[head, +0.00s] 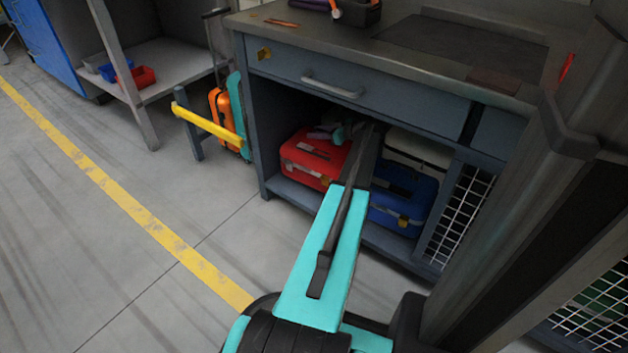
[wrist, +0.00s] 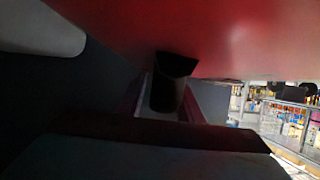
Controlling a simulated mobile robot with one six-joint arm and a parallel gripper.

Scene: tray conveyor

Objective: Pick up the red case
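The red case (head: 308,160) stands in the open lower bay of the grey workbench, at the bay's left side. My arm reaches into the bay from the front, and my gripper (head: 338,131) is at the top of the red case, partly hidden by the arm. In the wrist view the red case (wrist: 220,35) fills the top, very close. A dark gripper part (wrist: 172,82) overlaps its lower edge. I cannot tell whether the fingers are closed on the handle, which is hidden.
A blue case (head: 402,198) stands right of the red case, close to my arm. A pale case (head: 418,148) is behind it. The workbench drawer (head: 350,85) overhangs the bay. An orange suitcase (head: 222,115) and yellow rail (head: 207,122) stand left. The floor in front is clear.

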